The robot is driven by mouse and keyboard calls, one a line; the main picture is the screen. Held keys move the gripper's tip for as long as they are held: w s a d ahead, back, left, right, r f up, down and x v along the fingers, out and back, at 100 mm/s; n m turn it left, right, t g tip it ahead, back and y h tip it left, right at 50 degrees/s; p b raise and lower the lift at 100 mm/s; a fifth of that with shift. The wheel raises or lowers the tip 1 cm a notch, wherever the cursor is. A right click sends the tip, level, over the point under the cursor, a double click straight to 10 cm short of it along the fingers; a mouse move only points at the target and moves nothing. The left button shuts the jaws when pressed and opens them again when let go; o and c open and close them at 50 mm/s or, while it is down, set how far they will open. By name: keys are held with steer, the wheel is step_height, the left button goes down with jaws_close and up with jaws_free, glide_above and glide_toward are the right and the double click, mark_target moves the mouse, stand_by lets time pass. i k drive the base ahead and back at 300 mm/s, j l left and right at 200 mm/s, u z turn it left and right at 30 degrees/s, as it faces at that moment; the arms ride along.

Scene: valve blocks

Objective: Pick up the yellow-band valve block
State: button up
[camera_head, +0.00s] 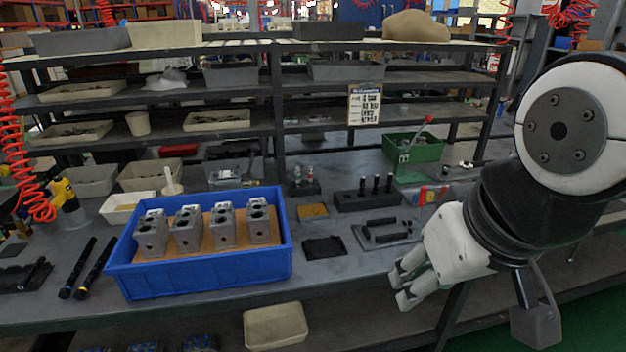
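Several grey metal valve blocks stand upright in a row in a blue bin (200,278) on the workbench, each with dark round holes: the far-left block (151,238), a second block (187,232), a third block (222,227) and the far-right block (259,222). No yellow band can be made out on any of them at this size. My gripper (398,287) is at the right, near the bench's front edge and well apart from the bin. Its fingers point left, look parted, and hold nothing visible.
The blue bin's walls surround the blocks, which stand on a brown base. Black tools (85,265) lie left of the bin. A black pad (324,246), a holder with black pegs (368,198) and a green box (412,150) are to its right. Shelves rise behind.

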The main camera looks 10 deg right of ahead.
mark_target(186, 228)
steer(key=i+j, duration=0.7)
steer(key=i+u, duration=0.05)
